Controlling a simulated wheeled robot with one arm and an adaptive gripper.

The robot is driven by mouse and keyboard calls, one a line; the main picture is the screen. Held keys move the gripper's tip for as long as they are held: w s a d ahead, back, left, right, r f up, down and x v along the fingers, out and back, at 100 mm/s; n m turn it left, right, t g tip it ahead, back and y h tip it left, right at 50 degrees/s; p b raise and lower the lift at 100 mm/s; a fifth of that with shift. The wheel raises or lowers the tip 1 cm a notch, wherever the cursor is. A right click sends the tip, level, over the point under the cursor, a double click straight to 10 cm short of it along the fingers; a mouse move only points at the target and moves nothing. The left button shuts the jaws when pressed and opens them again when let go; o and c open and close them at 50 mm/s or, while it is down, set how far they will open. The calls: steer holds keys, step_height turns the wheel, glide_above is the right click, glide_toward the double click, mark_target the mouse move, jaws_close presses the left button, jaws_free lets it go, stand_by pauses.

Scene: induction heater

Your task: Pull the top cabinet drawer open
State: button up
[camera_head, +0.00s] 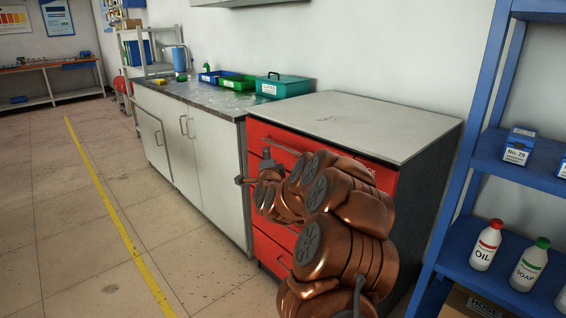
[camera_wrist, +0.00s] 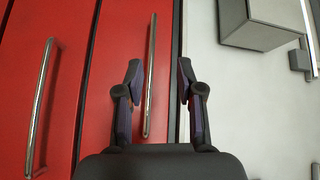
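The top drawer (camera_head: 290,139) is the upper red front of the cabinet under a grey worktop, and it looks shut. Its long metal handle (camera_head: 281,146) shows in the head view, left of my copper-coloured arm. In the wrist view the picture is turned sideways. There the top drawer's handle (camera_wrist: 150,75) runs up and down between my fingers, closer to the left finger. My gripper (camera_wrist: 160,78) is open and empty. The gap between fingertips and handle in depth is hard to judge. My arm hides much of the drawer fronts in the head view.
Lower red drawers with handles (camera_wrist: 42,105) lie beneath. The grey worktop (camera_head: 350,124) above is bare. A blue shelf rack (camera_head: 480,165) with bottles stands close at right. A white counter (camera_head: 215,165) with bins adjoins at left. The floor in front is clear.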

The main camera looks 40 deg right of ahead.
steer(key=m+h, duration=0.2)
glide_toward(283, 148)
steer(key=f+x, duration=0.1)
steer(key=x, duration=0.2)
steer(key=shift+g, duration=0.4)
steer(key=shift+r+b+x, duration=0.25)
steer(key=shift+x, duration=1.7)
steer(key=shift+r+b+x, duration=0.2)
steer(key=shift+x, duration=1.75)
steer(key=shift+w+a, duration=0.1)
jaws_close()
